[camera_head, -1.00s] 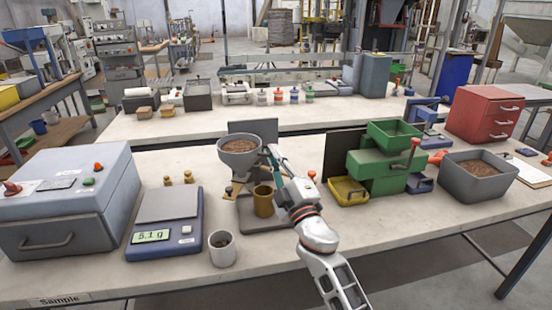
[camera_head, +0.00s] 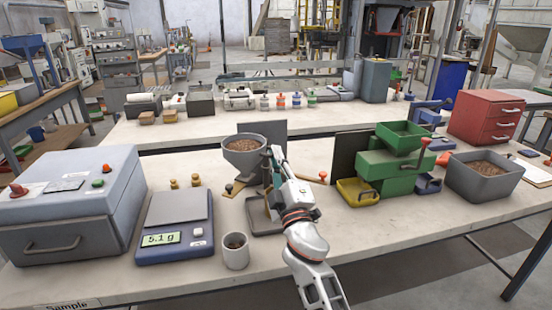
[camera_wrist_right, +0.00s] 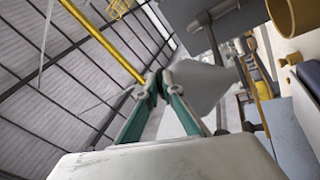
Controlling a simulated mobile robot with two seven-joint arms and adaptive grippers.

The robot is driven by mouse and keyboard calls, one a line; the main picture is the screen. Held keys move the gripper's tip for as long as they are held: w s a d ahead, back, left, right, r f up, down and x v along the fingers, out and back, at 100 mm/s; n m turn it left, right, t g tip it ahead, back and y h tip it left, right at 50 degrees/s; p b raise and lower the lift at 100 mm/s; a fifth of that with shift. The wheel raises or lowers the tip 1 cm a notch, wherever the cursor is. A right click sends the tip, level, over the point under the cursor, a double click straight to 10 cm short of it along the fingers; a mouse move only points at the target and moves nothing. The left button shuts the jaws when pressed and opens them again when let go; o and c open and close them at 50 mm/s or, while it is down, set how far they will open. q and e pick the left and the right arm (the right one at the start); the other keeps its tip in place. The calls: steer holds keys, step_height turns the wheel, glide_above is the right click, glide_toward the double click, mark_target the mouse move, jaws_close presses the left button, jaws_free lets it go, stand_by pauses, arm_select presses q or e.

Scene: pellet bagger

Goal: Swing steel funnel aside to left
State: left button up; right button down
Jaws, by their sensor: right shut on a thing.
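The steel funnel (camera_head: 243,155) is a grey cone filled with brown pellets, upright on its stand on the bench. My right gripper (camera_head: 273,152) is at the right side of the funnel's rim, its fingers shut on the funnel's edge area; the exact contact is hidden. In the right wrist view, the fingertips (camera_wrist_right: 155,85) meet just in front of the grey funnel cone (camera_wrist_right: 200,88). My left gripper is not in view.
The green splitter (camera_head: 385,165) and a grey pellet bin (camera_head: 484,178) are at right.

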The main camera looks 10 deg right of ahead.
steer(key=shift+f, duration=0.1)
steer(key=c, duration=2.5)
jaws_free()
steer(key=shift+s, duration=0.1)
steer(key=s, duration=0.9)
steer(key=s+f, duration=0.1)
steer(key=s, duration=0.4)
steer(key=shift+s+d, duration=0.1)
steer(key=shift+s, duration=0.2)
